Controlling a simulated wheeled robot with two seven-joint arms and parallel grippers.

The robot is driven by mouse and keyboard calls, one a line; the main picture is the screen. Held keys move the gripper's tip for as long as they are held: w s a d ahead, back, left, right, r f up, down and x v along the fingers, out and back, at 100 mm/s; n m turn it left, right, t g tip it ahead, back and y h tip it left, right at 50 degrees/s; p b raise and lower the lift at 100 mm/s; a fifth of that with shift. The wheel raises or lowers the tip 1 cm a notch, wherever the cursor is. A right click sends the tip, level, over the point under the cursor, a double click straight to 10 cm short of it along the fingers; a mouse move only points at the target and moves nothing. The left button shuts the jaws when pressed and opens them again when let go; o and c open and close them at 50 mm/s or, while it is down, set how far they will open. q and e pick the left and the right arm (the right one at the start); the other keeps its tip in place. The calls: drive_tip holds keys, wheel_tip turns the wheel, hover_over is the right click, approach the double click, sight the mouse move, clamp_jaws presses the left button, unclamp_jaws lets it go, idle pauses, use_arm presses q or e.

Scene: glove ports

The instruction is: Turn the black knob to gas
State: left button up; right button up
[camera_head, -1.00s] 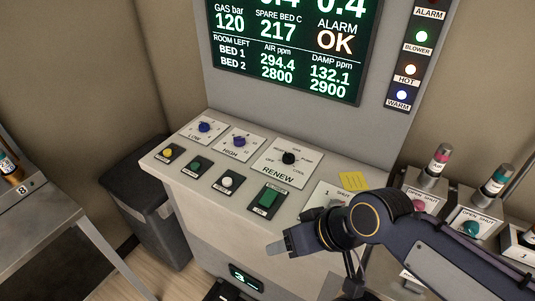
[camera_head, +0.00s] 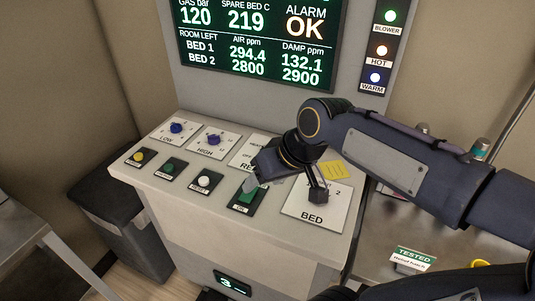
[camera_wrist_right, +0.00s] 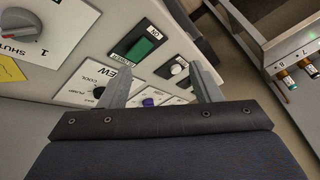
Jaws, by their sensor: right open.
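The black knob (camera_wrist_right: 98,91) sits on the white RENEW plate, beside the printed COOL and PUMP labels. My right finger partly covers it in the right wrist view. In the head view, my right gripper hides the knob and covers much of the RENEW plate (camera_head: 243,151). My right gripper (camera_head: 254,184) is over the console, its fingers near the green switch. In the right wrist view the gripper (camera_wrist_right: 162,86) is open, with its fingers well apart and nothing held between them. I cannot tell its height above the panel. My left gripper is not in view.
A blue LOW knob (camera_head: 176,128) and blue HIGH knob (camera_head: 213,139) are on the left. Yellow (camera_head: 138,157) and white (camera_head: 204,181) buttons and a green switch (camera_head: 248,196) line the front. The BED plate (camera_head: 311,216) is at right, below a yellow note (camera_head: 332,170).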

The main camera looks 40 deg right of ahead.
drive_tip(key=w+d+f+g+h+b, duration=0.1)
drive_tip(key=w+d+f+h+b, duration=0.1)
drive_tip(key=w+d+b, duration=0.4)
drive_tip(key=w+d+f+h+b, duration=0.1)
drive_tip(key=w+d+f, duration=0.2)
drive_tip(key=w+d, duration=0.65)
drive_tip(key=x, duration=0.7)
drive_tip(key=shift+w+a+f, duration=0.2)
drive_tip(key=shift+a+f, duration=0.05)
drive_tip(key=shift+a, duration=0.05)
drive_tip(key=shift+m, duration=0.3)
drive_tip(key=c, duration=1)
